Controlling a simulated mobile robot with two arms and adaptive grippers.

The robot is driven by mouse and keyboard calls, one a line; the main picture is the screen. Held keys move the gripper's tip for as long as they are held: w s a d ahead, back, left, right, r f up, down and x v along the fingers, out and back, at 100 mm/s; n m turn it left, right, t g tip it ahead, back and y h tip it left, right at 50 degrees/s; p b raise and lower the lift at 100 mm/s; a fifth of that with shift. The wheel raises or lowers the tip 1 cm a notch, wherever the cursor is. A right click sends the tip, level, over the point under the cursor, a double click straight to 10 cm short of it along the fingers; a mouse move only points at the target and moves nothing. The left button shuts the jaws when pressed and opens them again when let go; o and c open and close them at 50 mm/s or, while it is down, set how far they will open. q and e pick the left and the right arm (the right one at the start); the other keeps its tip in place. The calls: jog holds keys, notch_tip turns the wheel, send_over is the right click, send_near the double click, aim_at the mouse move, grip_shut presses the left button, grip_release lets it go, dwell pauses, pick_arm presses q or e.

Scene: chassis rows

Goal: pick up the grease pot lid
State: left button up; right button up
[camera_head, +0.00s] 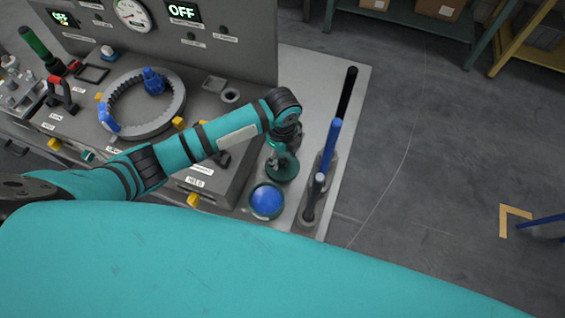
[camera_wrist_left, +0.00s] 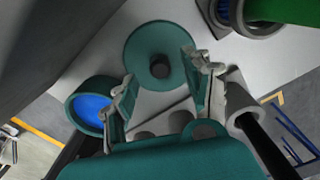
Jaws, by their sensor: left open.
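The grease pot lid is a round teal disc with a dark knob in its middle. It lies on the light grey surface in the left wrist view (camera_wrist_left: 143,45) and partly shows under my left gripper in the head view (camera_head: 284,172). My left gripper (camera_head: 279,153) points down over the lid. In the left wrist view my open left gripper (camera_wrist_left: 160,73) has its two fingers to either side of the knob, with nothing between them that I can see gripped. The open grease pot with blue grease (camera_head: 266,201) stands beside the lid; it also shows in the left wrist view (camera_wrist_left: 88,104).
A holder with upright black and blue rods (camera_head: 328,160) stands close to the right of the gripper. A grey console with gauges (camera_head: 215,75) is behind, with a toothed ring (camera_head: 143,128) on its deck.

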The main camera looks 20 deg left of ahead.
aim_at(282, 164)
pick_arm(q)
jog(key=shift+f, duration=1.3)
grip_shut()
